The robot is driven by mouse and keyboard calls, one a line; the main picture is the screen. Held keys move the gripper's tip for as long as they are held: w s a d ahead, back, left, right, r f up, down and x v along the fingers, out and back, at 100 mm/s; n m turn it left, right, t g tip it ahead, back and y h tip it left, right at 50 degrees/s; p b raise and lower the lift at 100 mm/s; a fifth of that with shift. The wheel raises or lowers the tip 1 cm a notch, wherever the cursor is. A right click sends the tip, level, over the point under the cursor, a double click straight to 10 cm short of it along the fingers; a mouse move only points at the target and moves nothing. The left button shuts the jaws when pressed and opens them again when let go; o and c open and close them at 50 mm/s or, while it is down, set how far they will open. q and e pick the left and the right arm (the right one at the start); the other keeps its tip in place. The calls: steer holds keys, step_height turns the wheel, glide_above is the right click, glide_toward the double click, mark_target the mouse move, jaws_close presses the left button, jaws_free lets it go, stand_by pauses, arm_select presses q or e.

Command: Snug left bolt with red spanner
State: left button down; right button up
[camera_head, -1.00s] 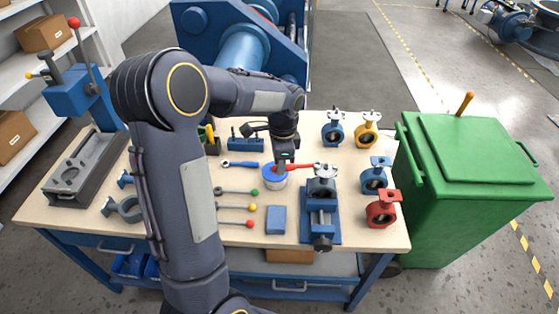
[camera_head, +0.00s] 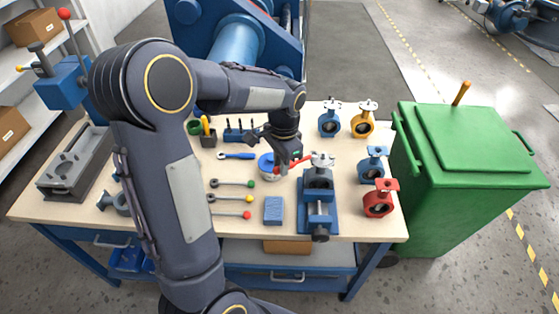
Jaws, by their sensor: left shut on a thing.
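My left gripper (camera_head: 284,166) points down over the middle of the bench and is shut on the red spanner (camera_head: 300,160). The spanner reaches right and slightly back toward the grey valve (camera_head: 318,178), clamped in the blue vise (camera_head: 319,212). A pale flange plate (camera_head: 322,159) tops this valve. The spanner's far end is close to the plate's left side; whether it is around the left bolt or only beside it is too small to tell. The bolts are not distinct. My right gripper is out of view.
A blue-lidded tub (camera_head: 266,165) stands right beside the left gripper. A blue spanner (camera_head: 237,156) and several ball-ended tools (camera_head: 232,198) lie to the left. Blue, yellow and red valves (camera_head: 378,198) stand right of the vise. A green bin (camera_head: 470,180) adjoins the bench.

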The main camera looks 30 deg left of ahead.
arm_select(q)
steer(key=shift+r+p, duration=0.85)
steer(key=shift+r, duration=0.15)
stand_by(0.4)
steer(key=shift+r+p, duration=2.1)
steer(key=shift+r, duration=0.45)
